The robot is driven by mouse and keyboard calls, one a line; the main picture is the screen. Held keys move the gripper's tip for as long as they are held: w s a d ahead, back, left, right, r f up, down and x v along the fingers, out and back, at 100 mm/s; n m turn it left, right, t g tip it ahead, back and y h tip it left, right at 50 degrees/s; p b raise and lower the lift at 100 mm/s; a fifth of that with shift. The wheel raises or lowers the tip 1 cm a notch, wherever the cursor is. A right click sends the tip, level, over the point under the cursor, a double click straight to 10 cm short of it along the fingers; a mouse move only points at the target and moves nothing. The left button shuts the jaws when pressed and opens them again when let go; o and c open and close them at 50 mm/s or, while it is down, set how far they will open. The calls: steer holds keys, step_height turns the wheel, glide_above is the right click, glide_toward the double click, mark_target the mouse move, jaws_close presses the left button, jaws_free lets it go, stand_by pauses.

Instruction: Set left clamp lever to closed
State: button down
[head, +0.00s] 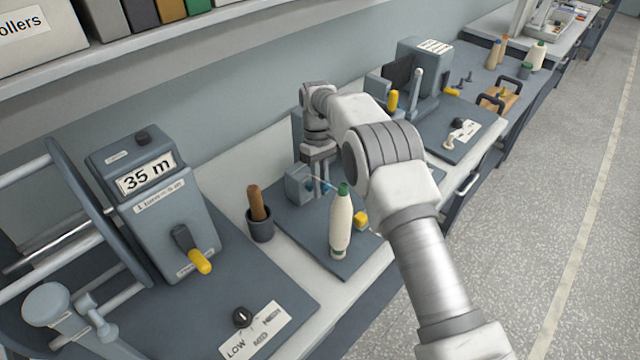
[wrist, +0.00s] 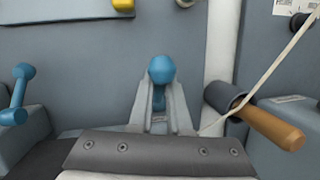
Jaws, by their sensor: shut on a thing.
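My gripper (head: 318,172) reaches down over the workbench to a grey clamp block (head: 298,184). In the wrist view the fingers (wrist: 160,112) are shut around a blue lever with a round knob (wrist: 161,69), which stands up between them. A second blue lever (wrist: 17,98) is at the left of the wrist view, apart from the gripper. The wooden handle is to the right there but to the left in the head view, so the held lever appears to be the left one. In the head view the levers are small and partly hidden by my gripper.
A white bobbin with a green top (head: 341,222) stands close in front of the gripper, beside a yellow block (head: 361,219). A wooden handle (head: 256,202) stands in a dark cup to the left. A thin strand (wrist: 262,78) runs near the fingers. A 35 m counter box (head: 165,215) stands further left.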

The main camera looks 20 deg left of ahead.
steer(key=shift+d, duration=0.3)
steer(key=c, duration=0.8)
jaws_free()
steer(key=shift+r, duration=0.1)
steer(key=shift+a, duration=0.15)
steer(key=v, duration=0.7)
steer(key=shift+r, duration=0.15)
steer(key=shift+r, duration=0.1)
